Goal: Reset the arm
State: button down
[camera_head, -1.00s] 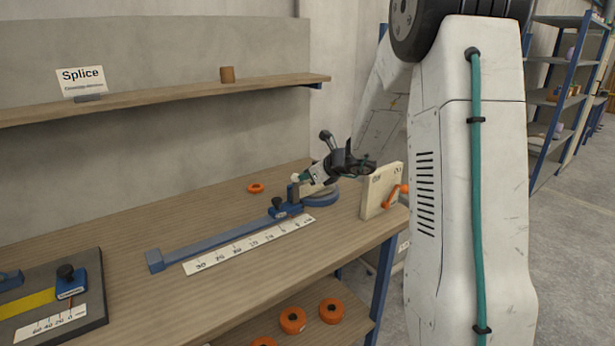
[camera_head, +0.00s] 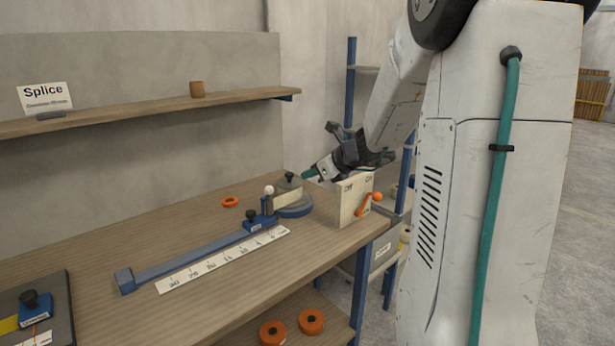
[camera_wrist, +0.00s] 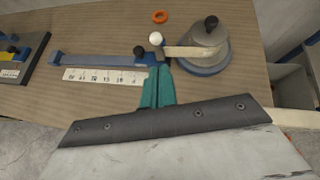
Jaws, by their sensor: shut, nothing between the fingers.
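My gripper (camera_head: 309,174) is in the head view above the right part of the workbench, near the blue round base (camera_head: 296,211) of the tape dispenser. Its teal fingers are shut and empty; they also show in the wrist view (camera_wrist: 157,88). In the wrist view the fingertips overlap the bench near the white ball knob (camera_wrist: 155,39). The grey-topped dispenser (camera_wrist: 201,45) stands to their right with a pale strip reaching left. My gripper appears apart from these things, though its exact height is hard to tell.
A blue rail (camera_head: 190,261) with a white scale (camera_head: 222,260) lies on the bench (camera_head: 200,320). A panel with an orange lever (camera_head: 355,200) stands at the right edge. An orange ring (camera_head: 230,202) lies behind the rail. A shelf (camera_head: 150,114) with a "Splice" sign runs along the wall.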

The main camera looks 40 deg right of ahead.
dwell(0.5)
jog(key=s+a+f+n+g+y, duration=0.2)
jog(key=s+a+n+g, duration=0.6)
jog(key=s+a+n, duration=0.85)
jog(key=s+a+r+n+g+h, duration=0.1)
jog(key=s+a+n+h, duration=0.1)
jog(key=s+n, duration=0.5)
jog(key=s+a+r+n+h, duration=0.2)
jog(key=s+a+n+h, duration=0.1)
jog(key=s+a+n, duration=0.2)
jog(key=s+n, duration=0.2)
jog(key=n, duration=0.1)
jog(key=shift+s+r+n+g, duration=0.25)
jog(key=shift+n+g, duration=0.1)
jog(key=shift+g, duration=0.05)
